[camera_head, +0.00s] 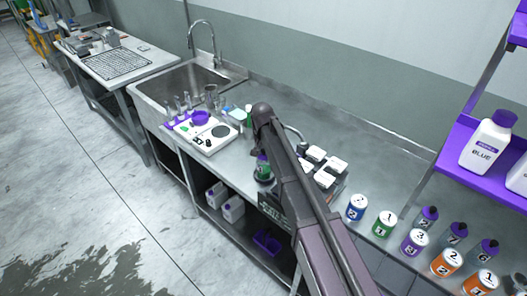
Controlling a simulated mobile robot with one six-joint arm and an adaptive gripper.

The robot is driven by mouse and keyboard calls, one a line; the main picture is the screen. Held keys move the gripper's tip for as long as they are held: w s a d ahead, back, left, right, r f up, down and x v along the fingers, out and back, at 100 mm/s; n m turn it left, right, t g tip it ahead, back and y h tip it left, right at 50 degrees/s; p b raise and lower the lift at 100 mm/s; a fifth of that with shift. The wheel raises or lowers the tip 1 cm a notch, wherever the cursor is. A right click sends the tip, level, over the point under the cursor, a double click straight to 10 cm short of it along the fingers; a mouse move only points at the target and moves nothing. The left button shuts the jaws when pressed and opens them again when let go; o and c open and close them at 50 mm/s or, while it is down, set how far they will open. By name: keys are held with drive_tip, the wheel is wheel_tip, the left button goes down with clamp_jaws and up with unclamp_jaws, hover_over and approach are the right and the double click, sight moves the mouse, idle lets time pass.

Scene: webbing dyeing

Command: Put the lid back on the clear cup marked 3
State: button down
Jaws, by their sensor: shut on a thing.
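My arm reaches in from the lower right over the steel counter (236,168), its far joint above the middle of the counter. My gripper cannot be made out; the arm hides that area. Clear vessels (211,94) stand near the sink, too small to read any mark. I cannot tell which cup is marked 3. A small green and purple item (262,168) shows partly beside the arm, near the counter's front edge.
Numbered cans (357,207) and purple-capped bottles (427,216) line the right. A purple shelf (457,150) holds a big white bottle (486,143). The back counter strip is clear.

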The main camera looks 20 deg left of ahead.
drive_tip(key=shift+f+b, duration=0.5)
drive_tip(key=shift+f, duration=0.25)
drive_tip(key=shift+f, duration=0.2)
idle(1.9)
idle(0.3)
drive_tip(key=shift+c, duration=2)
unclamp_jaws()
drive_tip(key=o, duration=0.4)
drive_tip(key=shift+r, duration=0.15)
drive_tip(key=shift+r+p, duration=3.35)
drive_tip(key=shift+r, duration=0.05)
